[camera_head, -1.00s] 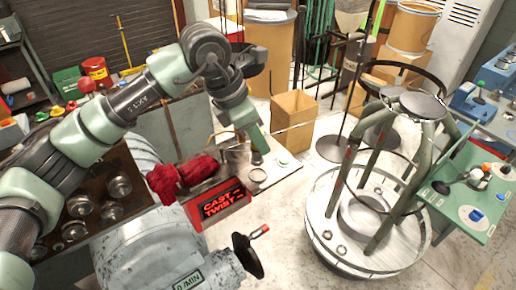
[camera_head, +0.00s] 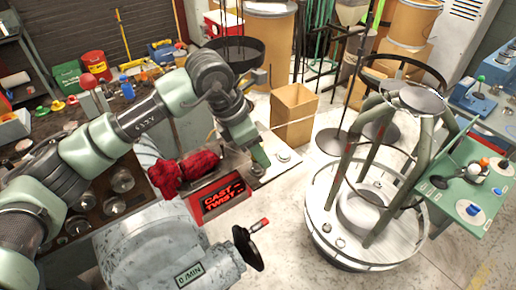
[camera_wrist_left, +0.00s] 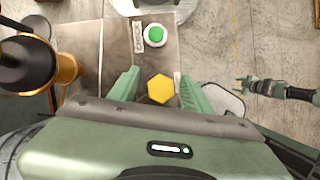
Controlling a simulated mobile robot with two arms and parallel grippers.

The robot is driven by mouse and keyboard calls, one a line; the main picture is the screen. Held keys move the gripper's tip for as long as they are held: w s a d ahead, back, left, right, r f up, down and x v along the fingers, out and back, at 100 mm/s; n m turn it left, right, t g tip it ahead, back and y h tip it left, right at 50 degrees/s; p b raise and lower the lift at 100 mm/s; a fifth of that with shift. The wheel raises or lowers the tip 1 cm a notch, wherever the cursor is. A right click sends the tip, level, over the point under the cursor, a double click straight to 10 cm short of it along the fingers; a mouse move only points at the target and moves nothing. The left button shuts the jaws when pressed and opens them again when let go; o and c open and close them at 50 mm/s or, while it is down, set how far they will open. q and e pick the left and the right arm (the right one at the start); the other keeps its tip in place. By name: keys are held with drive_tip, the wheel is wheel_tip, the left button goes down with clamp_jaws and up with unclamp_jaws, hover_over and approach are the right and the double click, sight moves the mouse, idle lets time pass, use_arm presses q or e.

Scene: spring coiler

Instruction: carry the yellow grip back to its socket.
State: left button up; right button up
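The yellow grip (camera_wrist_left: 160,89) shows in the left wrist view as a yellow hexagon between the two green fingers of my left gripper (camera_wrist_left: 161,92). A gap shows on each side of it, so the fingers are open around or above it. In the head view my left gripper (camera_head: 259,165) points down at the metal plate (camera_head: 284,171), and the yellow grip is hidden there. The socket cannot be made out.
A green button (camera_wrist_left: 155,35) sits on the plate. Close by are a red cloth-like bundle (camera_head: 187,172), a red-lettered sign (camera_head: 218,199) and a crank with a black disc (camera_head: 247,247). A round white-based frame (camera_head: 330,238) stands right, with clear floor between.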

use_arm(q)
drive_tip(key=shift+r, duration=0.2)
drive_tip(key=shift+a+r, duration=0.15)
drive_tip(key=shift+r, duration=0.05)
drive_tip(key=b+v, duration=0.3)
drive_tip(key=v, duration=0.8)
drive_tip(key=shift+r, duration=0.2)
drive_tip(key=shift+s, duration=0.1)
